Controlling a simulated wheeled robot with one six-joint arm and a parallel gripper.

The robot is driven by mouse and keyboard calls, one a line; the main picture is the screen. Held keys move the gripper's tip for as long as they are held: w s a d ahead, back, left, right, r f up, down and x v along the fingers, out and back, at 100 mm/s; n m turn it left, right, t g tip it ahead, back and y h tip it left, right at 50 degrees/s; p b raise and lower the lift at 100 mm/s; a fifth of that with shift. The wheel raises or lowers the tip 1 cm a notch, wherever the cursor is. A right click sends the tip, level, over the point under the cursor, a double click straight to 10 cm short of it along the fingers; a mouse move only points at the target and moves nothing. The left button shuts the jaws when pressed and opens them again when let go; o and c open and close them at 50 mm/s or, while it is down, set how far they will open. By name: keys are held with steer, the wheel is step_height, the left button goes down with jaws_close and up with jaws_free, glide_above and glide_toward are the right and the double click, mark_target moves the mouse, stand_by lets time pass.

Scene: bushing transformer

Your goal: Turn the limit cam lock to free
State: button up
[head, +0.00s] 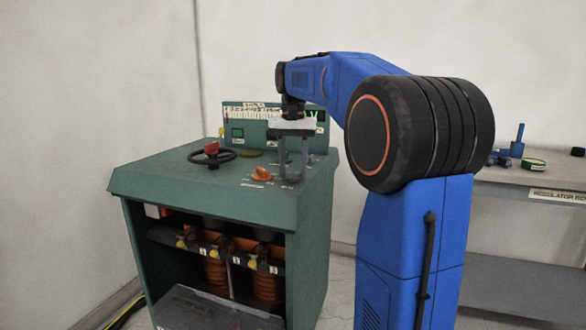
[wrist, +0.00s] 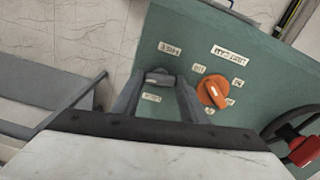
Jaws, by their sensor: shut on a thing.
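A small grey knob (wrist: 160,78), which looks like the limit cam lock, stands on the green panel top. It has a pale label above it and another below it, both too blurred to read surely. My gripper (wrist: 160,86) is shut on this knob, with one finger on its left and one on its right. In the head view my gripper (head: 292,178) points straight down at the right part of the cabinet top, and its fingers hide the knob there.
An orange rotary knob (wrist: 212,92) with several labels around it stands close to the right of my gripper. It also shows in the head view (head: 261,174). A black handwheel with a red grip (head: 211,148) is farther left on the green cabinet (head: 160,178). A grey workbench (head: 540,180) stands at the right.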

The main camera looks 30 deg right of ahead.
steer(key=shift+m, duration=1)
steer(key=o, duration=1)
steer(key=shift+o, duration=0.2)
step_height(320, 180, up, 17)
steer(key=shift+r, duration=0.2)
